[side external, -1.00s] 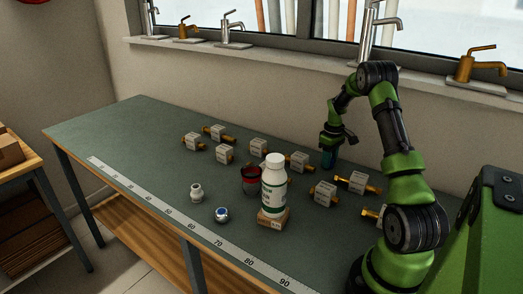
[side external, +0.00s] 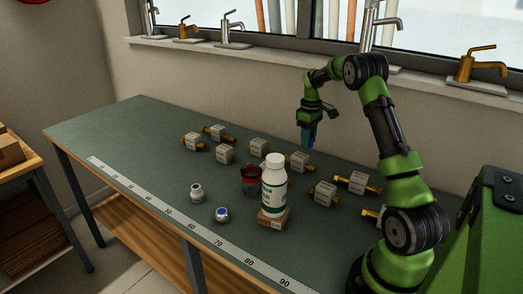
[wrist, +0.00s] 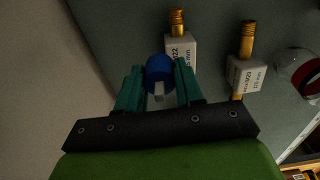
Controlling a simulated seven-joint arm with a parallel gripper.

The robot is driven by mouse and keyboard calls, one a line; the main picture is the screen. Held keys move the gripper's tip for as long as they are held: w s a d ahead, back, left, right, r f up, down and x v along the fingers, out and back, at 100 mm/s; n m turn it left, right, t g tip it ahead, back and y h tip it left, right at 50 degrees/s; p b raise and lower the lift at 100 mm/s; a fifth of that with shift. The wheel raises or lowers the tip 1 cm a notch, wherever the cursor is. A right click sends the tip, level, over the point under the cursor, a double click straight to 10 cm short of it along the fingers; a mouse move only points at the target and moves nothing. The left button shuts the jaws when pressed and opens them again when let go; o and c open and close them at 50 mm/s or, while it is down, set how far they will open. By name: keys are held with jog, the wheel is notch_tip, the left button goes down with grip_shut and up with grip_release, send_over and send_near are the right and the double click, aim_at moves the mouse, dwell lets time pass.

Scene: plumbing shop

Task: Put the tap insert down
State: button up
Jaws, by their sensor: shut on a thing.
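The tap insert (wrist: 158,72) is a short blue cylinder with a pale stem, seen in the wrist view between my teal fingertips. My gripper (wrist: 158,88) is shut on it. In the side view my gripper (side external: 309,142) points down over the back part of the green bench, behind a labelled brass part (side external: 299,161). The insert cannot be clearly told from the fingers there. I see no contact between it and the bench top.
Several brass parts with white labelled blocks (side external: 259,149) lie on the bench (side external: 130,130). A white fitting (side external: 196,192) and a blue-white piece (side external: 222,214) lie in front.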

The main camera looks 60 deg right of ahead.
jog(key=w+a+n, duration=0.2)
jog(key=w+a, duration=0.8)
jog(key=w, duration=0.1)
jog(key=r+m, duration=0.1)
jog(key=r, duration=0.1)
send_over(227, 177)
jog(key=shift+m, duration=0.4)
notch_tip(227, 177, down, 4)
jog(key=shift+s+f, duration=0.1)
jog(key=shift+f, duration=3.05)
jog(key=o, duration=1)
jog(key=shift+f, duration=0.15)
